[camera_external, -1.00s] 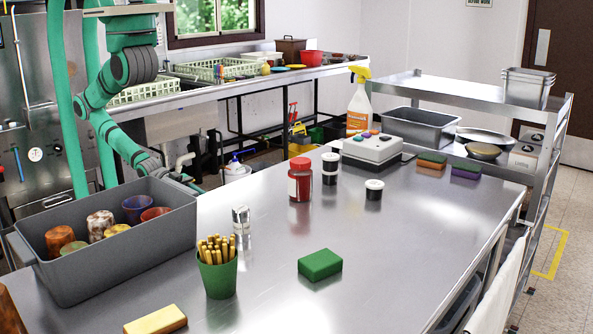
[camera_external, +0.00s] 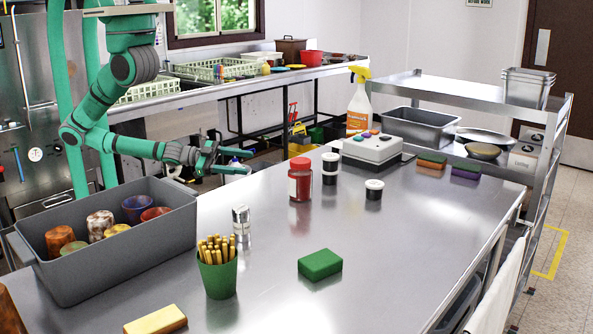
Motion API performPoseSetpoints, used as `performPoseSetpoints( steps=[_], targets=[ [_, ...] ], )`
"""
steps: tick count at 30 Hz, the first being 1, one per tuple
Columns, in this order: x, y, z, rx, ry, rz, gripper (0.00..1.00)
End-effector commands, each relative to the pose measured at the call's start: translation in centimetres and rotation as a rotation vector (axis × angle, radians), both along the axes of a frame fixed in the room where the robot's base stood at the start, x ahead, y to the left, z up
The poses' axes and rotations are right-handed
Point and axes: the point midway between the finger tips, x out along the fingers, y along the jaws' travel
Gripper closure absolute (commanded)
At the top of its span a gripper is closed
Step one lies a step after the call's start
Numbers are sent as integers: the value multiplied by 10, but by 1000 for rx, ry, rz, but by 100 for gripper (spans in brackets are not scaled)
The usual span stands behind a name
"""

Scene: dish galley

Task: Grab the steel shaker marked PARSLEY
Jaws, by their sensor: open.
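A small steel shaker (camera_external: 241,221) stands upright on the steel table, just behind a green cup of yellow-brown sticks. Any marking on it is too small to read. My gripper (camera_external: 236,160) is open and empty, above and behind the shaker, near the table's far edge. It is apart from the shaker and touches nothing that I can see.
A grey bin (camera_external: 120,262) with several cups stands left of the shaker. The green cup (camera_external: 217,277) is close in front. A red-lidded jar (camera_external: 300,181) and two black-and-white jars are to the right. A green sponge (camera_external: 320,264) lies at front right.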

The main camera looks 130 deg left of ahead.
Motion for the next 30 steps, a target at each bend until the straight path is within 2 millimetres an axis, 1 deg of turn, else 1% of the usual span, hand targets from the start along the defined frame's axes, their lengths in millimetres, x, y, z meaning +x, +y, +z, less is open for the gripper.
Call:
performPoseSetpoints(
  steps=[1, 5, 7, 9, 10, 17, 22, 27, 30],
  targets=[
    [-4, 8, 13, 62, 21, 27, 47],
    [-17, 28, 45, 224, 90, 100, 47],
    [-24, 38, 63, 316, 131, 146, 47],
    [-24, 46, 78, 386, 150, 186, 47],
    [-22, 48, 81, 401, 152, 196, 47],
    [11, 50, 86, 417, 95, 215, 47],
    [44, 52, 94, 427, 41, 225, 47],
    [80, 52, 106, 442, -15, 230, 47],
    [98, 52, 113, 451, -39, 230, 47]
  ],
)
